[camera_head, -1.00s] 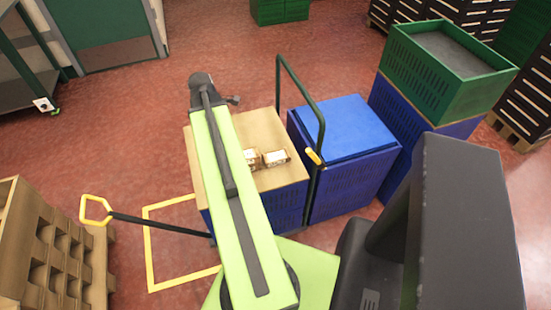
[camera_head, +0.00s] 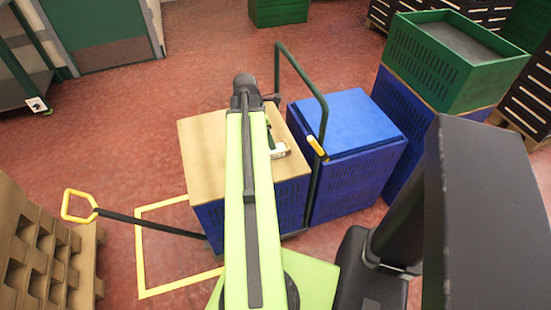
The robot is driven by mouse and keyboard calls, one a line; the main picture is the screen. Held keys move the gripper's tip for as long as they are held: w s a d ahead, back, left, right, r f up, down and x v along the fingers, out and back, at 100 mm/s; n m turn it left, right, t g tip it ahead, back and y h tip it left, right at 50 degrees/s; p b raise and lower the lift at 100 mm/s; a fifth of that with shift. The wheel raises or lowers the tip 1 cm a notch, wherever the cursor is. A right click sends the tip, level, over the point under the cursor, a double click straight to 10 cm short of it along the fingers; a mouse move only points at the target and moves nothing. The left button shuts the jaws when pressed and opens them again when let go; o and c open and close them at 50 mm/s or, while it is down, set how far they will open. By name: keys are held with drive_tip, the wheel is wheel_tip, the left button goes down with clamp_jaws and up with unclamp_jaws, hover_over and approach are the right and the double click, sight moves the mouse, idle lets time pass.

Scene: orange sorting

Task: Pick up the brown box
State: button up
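A narrow dark piece (camera_head: 268,132) shows beside the arm, right behind the box. It may be part of my gripper, but I cannot tell. The fingers are hidden by the arm, so neither their opening nor any contact with the box is visible.
A dark green upright handle frame (camera_head: 323,115) stands right of the tan top, next to a blue crate (camera_head: 350,165). A green crate (camera_head: 440,75) sits on another blue one at right. A wooden pallet stack (camera_head: 40,250) is at lower left. Red floor is open at left.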

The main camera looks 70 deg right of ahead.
sight(283, 149)
drive_tip(key=b+x, duration=0.4)
drive_tip(key=x, duration=0.1)
drive_tip(key=b+x, duration=0.1)
drive_tip(key=x, duration=0.1)
drive_tip(key=shift+s+d+f+b, duration=0.15)
drive_tip(key=shift+s+f+b, duration=0.15)
drive_tip(key=shift+s+b, duration=0.1)
drive_tip(key=shift+r, duration=0.2)
drive_tip(key=shift+c, duration=0.4)
drive_tip(key=c, duration=1.5)
